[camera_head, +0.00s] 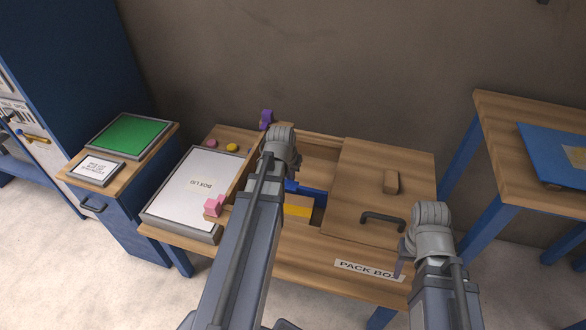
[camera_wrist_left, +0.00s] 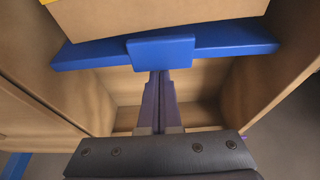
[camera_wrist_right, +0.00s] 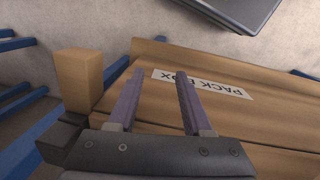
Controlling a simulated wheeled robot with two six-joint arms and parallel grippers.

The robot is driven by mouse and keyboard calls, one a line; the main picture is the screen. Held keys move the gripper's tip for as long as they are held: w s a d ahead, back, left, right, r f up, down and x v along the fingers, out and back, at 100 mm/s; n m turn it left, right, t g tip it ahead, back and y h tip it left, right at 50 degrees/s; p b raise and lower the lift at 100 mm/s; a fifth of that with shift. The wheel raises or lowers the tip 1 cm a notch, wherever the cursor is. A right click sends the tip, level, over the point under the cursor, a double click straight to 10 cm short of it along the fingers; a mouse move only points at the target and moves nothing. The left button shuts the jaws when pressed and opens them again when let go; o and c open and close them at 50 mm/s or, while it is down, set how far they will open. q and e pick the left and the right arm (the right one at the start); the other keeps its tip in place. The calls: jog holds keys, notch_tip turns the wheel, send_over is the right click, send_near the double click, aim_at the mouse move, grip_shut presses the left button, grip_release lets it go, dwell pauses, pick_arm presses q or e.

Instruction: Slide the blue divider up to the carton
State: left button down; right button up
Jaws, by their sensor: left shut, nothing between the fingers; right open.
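The blue divider (camera_head: 306,190) spans the inside of the open wooden pack box. In the left wrist view the divider (camera_wrist_left: 90,54) runs across the box, with a blue tab (camera_wrist_left: 161,52) at its middle. The carton (camera_wrist_left: 150,14) is just beyond the divider, a brown block with a yellow edge; a yellow face (camera_head: 297,211) shows in the head view. My left gripper (camera_wrist_left: 161,74) is shut and empty, its fingertips at the tab's lower edge; contact cannot be told. My right gripper (camera_wrist_right: 154,78) is open and empty by the "PACK BOX" label.
A wooden lid (camera_head: 350,180) with a block (camera_head: 391,182) and dark handle (camera_head: 382,217) covers the box's right part. The "BOX LID" panel (camera_head: 190,195) lies left, near pink, yellow and purple pieces. A side table (camera_head: 500,130) stands right.

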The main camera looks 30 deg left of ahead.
pick_arm(q)
jog(key=shift+s+d, duration=0.2)
jog(key=shift+s, duration=0.45)
jog(key=shift+w, duration=0.15)
jog(key=w, duration=0.2)
jog(key=w+a, duration=0.1)
jog(key=w, duration=0.1)
jog(key=shift+w+a, duration=0.1)
jog(key=shift+w, duration=0.1)
jog(key=a+p+v, duration=0.1)
jog(key=p+v, duration=0.8)
jog(key=v, duration=0.1)
jog(key=shift+s+d, duration=0.3)
jog(key=shift+d, duration=0.2)
jog(key=shift+d, duration=0.1)
